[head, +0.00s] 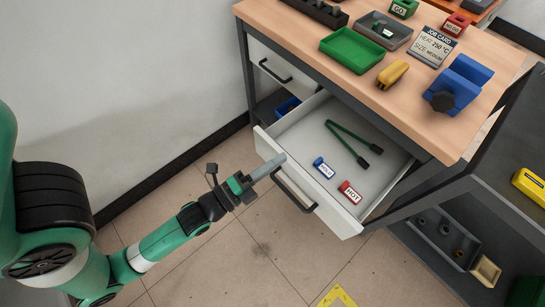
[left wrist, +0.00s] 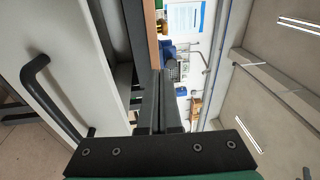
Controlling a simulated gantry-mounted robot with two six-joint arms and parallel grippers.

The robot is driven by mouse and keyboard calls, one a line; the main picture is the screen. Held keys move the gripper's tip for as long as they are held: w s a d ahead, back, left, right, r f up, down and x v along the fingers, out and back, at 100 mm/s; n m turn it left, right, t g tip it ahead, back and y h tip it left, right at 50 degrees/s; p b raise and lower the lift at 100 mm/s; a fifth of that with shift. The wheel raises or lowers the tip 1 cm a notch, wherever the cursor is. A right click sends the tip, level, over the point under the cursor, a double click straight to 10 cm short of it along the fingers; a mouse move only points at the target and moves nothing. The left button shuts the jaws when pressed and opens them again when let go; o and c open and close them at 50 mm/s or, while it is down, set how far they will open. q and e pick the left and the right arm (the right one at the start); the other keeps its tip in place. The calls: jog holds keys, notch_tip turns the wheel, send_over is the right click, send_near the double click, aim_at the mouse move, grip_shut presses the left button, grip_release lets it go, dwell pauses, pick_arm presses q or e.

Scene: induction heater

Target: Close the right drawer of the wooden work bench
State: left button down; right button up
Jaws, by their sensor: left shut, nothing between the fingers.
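The wooden work bench (head: 275,20) stands at the upper right of the head view. Its right drawer is pulled well out, with a white front panel (head: 335,217) and a dark handle (head: 293,192). The handle also shows at the left of the left wrist view (left wrist: 48,98). My left gripper (head: 280,159) is shut and empty, its tips at the top edge of the drawer front, left of the handle. I cannot tell whether they touch it. The fingers show in the left wrist view (left wrist: 158,100). My right gripper is not in view.
In the drawer lie green-handled tongs (head: 350,142), a blue COLD block (head: 324,167) and a red HOT block (head: 349,192). The left drawer (head: 265,62) is closed. A grey shelf unit (head: 510,150) stands at right. The floor before the drawer is mostly clear.

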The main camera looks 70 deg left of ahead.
pick_arm(q)
jog(key=s+f+n+g+p, duration=0.15)
jog(key=s+f+g, duration=0.5)
jog(key=s, duration=0.65)
jog(key=shift+t+y, duration=0.4)
jog(key=shift+t, duration=0.35)
jog(key=b+x, duration=0.1)
jog(key=x, duration=0.4)
jog(key=b+x, duration=0.2)
jog(key=x, duration=0.2)
jog(key=b+x, duration=0.1)
jog(key=x, duration=0.4)
jog(key=shift+w+d+f+b, duration=0.3)
jog(key=shift+w+f+b, duration=0.05)
jog(key=shift+b, duration=0.05)
jog(key=shift+w, duration=0.1)
